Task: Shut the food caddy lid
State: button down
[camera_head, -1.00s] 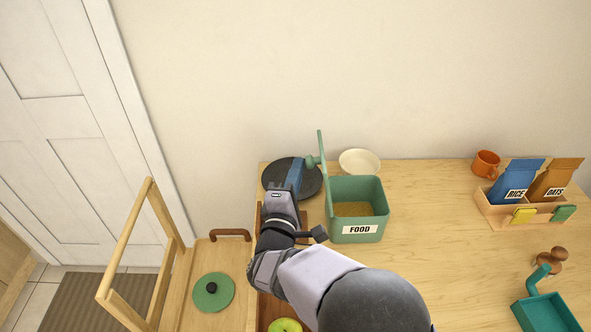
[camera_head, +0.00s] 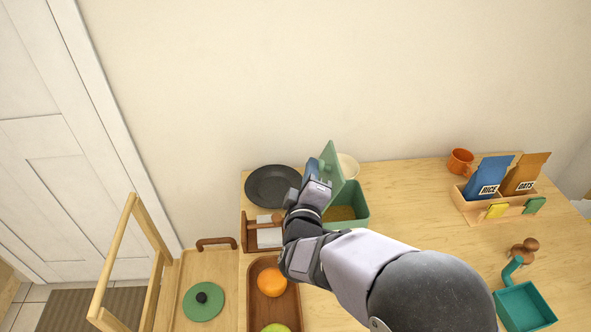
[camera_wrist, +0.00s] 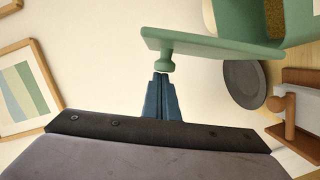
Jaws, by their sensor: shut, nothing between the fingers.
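The green food caddy (camera_head: 358,214) stands on the wooden counter, its top partly open and its contents showing inside. It also shows at the top right of the wrist view (camera_wrist: 228,12). In the wrist view the lid (camera_wrist: 212,48) carries a round knob (camera_wrist: 166,62). My gripper (camera_head: 318,168) is shut and empty at the outer left side of the lid. In the wrist view its blue fingertips (camera_wrist: 161,76) are at the knob's end; I cannot tell if they touch. My arm hides the caddy's front.
A dark plate (camera_head: 270,185) lies left of the caddy and a pale bowl (camera_head: 348,166) behind it. A wooden tray with an orange (camera_head: 271,282) is in front. An orange mug (camera_head: 460,161) and a rice-and-oats rack (camera_head: 470,211) stand right, with bare counter between.

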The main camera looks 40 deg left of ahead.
jog(key=w+d+f+m+g+b, duration=0.2)
jog(key=w+d+f+m+b, duration=0.1)
jog(key=w+d+m+b, duration=0.3)
jog(key=shift+w+d+f+y+b, duration=0.3)
jog(key=shift+w+d+f+b, duration=0.05)
jog(key=shift+w+d+b, duration=0.2)
jog(key=shift+r, duration=0.1)
dwell(0.3)
jog(key=s+d+r+p, duration=0.1)
jog(key=s+d+r, duration=0.5)
jog(key=d, duration=0.1)
jog(key=shift+s+r+p, duration=0.15)
jog(key=shift+s+p, duration=0.25)
dwell(0.3)
